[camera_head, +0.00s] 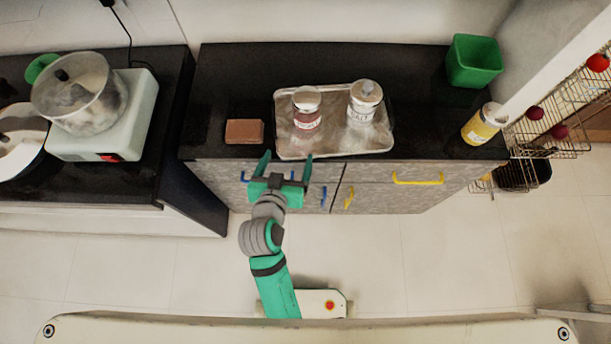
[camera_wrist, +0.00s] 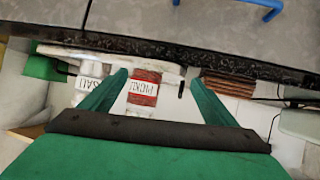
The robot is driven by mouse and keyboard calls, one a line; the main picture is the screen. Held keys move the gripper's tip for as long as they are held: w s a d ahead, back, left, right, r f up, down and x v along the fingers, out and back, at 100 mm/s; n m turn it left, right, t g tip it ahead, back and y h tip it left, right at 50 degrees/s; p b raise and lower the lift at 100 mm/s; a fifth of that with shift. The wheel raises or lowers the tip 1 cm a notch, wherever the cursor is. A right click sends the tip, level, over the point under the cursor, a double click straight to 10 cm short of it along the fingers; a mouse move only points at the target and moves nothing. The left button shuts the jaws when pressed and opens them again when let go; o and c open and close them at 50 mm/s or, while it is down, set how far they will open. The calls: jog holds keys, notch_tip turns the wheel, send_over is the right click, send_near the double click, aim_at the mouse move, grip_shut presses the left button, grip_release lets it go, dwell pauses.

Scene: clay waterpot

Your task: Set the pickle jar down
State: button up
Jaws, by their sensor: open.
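The pickle jar (camera_head: 307,108), with a reddish body, white label and pale lid, stands upright on the left part of the metal tray (camera_head: 347,146). The tray lies on the dark counter. In the wrist view the pickle jar (camera_wrist: 143,88) shows upside down, its label reading as pickle, between and beyond the fingers. My gripper (camera_head: 287,158) is open and empty at the counter's front edge, in front of the tray and apart from the jar. Its fingers also show in the wrist view (camera_wrist: 158,98).
A white salt jar (camera_head: 364,101) stands on the tray to the right. A brown block (camera_head: 244,131) lies left of the tray. A green bin (camera_head: 474,61) and a yellow jar (camera_head: 482,124) stand at the right. Drawers with blue and yellow handles (camera_head: 418,180) are below.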

jog(key=s+f+n+y, duration=0.2)
jog(key=s+f+y, duration=0.1)
jog(key=s, duration=0.8)
jog(key=s+d+r+t, duration=0.1)
jog(key=s+d+r, duration=0.1)
jog(key=s, duration=0.4)
jog(key=s+d+r+t, duration=0.2)
jog(key=s+d+r, duration=0.1)
jog(key=s, duration=0.3)
jog(key=shift+r+m+h, duration=0.2)
jog(key=shift+m+h, duration=0.1)
jog(key=shift+m, duration=0.1)
